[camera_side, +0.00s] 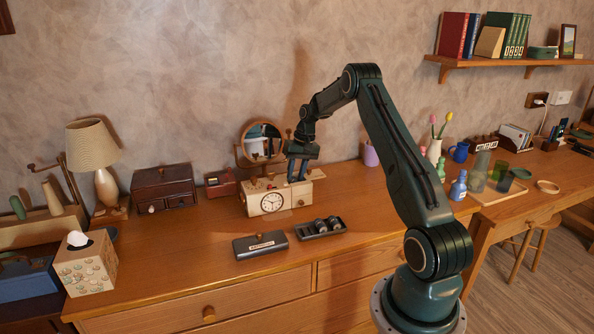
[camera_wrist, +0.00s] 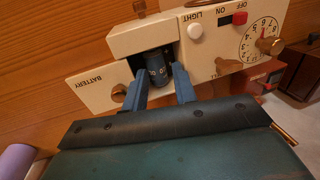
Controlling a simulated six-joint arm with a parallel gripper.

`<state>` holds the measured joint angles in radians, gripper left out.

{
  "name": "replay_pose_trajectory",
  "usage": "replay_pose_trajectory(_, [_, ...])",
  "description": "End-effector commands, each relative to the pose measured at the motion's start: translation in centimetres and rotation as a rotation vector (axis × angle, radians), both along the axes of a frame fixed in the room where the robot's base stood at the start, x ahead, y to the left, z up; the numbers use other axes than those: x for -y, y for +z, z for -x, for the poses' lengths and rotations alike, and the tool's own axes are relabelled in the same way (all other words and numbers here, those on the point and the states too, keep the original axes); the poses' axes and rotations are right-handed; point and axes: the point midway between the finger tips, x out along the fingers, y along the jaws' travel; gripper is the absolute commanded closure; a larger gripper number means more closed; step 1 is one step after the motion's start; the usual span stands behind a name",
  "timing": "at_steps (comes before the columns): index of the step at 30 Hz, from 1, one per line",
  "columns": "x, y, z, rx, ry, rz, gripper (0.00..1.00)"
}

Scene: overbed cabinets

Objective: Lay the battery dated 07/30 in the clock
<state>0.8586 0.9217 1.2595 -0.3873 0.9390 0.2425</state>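The cream clock (camera_side: 272,201) stands on the wooden dresser, its round dial facing front. My gripper (camera_side: 298,172) points down over its top right part. In the wrist view my gripper (camera_wrist: 161,76) has its two blue fingers against the sides of a dark blue battery (camera_wrist: 156,64), at the clock's open battery bay (camera_wrist: 146,37). Pale digits show on the battery, but its full date is not readable. I cannot tell whether it rests on the bay floor. The panel marked BATTERY (camera_wrist: 98,87) lies beside the bay. A dark tray (camera_side: 321,228) in front of the clock holds more batteries.
A dark case with a label (camera_side: 260,245) lies left of the tray. A round mirror (camera_side: 262,141) stands behind the clock, and a purple object (camera_side: 370,154) stands to its right.

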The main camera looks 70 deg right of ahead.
Motion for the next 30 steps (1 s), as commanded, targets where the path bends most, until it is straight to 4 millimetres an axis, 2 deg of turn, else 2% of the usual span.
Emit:
replay_pose_trajectory(18, [0.0,1.8,0.0,0.001,0.0,0.001,0.72])
replay_pose_trajectory(30, [0.0,2.0,0.0,0.0,0.0,0.0,0.7])
